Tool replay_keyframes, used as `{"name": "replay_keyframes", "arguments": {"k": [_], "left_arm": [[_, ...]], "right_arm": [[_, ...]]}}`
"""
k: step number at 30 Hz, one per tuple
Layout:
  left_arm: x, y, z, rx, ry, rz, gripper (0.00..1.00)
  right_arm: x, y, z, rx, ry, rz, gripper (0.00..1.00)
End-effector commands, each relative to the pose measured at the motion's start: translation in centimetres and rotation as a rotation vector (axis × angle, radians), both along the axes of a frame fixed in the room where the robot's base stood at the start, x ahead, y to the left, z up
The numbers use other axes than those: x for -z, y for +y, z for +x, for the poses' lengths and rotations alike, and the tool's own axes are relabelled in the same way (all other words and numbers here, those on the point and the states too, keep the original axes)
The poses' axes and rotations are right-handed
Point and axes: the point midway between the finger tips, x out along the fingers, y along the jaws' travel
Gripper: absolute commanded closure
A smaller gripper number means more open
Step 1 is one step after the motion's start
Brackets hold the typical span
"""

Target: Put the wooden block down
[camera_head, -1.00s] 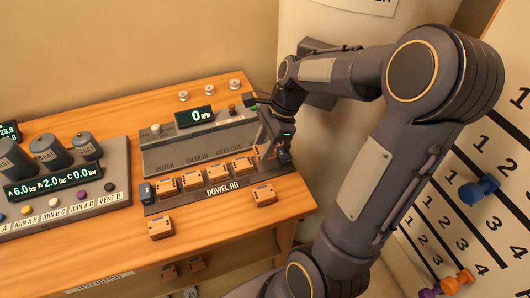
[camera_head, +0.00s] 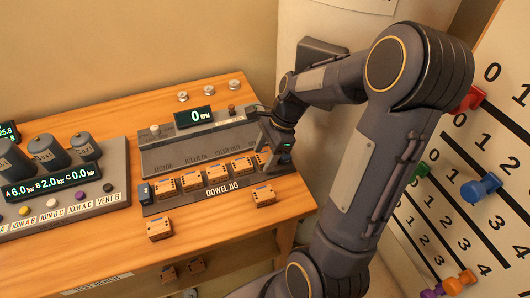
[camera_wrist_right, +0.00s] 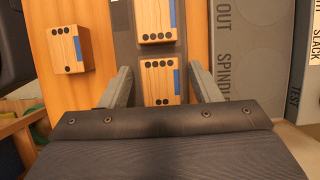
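The wooden block (camera_wrist_right: 160,82), with dark dots and a blue strip on top, lies between the fingers of my right gripper (camera_wrist_right: 160,72) in the wrist view. The fingers stand on both sides of it, with a gap visible at the left finger, so the gripper looks open around it. In the head view my right gripper (camera_head: 273,160) is low at the right end of the dowel jig (camera_head: 222,190), and the block (camera_head: 262,158) is partly hidden there. Several similar blocks sit in a row in the jig. My left gripper is not in view.
One loose block (camera_head: 264,195) lies just in front of the jig, another (camera_head: 159,229) farther left. A grey panel with an rpm display (camera_head: 195,117) stands behind the jig. A valve console (camera_head: 60,190) is at left; a numbered peg board (camera_head: 500,150) is at right.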

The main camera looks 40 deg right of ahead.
Motion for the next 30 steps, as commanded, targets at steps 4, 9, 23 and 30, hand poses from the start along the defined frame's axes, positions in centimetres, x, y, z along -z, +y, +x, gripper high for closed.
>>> {"name": "replay_keyframes", "arguments": {"k": [4,9,23,30], "left_arm": [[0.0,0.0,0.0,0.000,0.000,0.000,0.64],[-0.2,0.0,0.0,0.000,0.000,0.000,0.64],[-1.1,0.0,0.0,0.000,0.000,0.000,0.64],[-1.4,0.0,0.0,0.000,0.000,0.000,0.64]], "right_arm": [[0.0,0.0,0.0,0.000,0.000,0.000,0.43],[-0.3,0.0,0.0,0.000,0.000,0.000,0.43],[-8.1,-3.1,-0.9,0.002,-0.004,-0.002,0.43],[-11.0,-4.2,-1.3,0.000,-0.002,-0.002,0.43]]}}
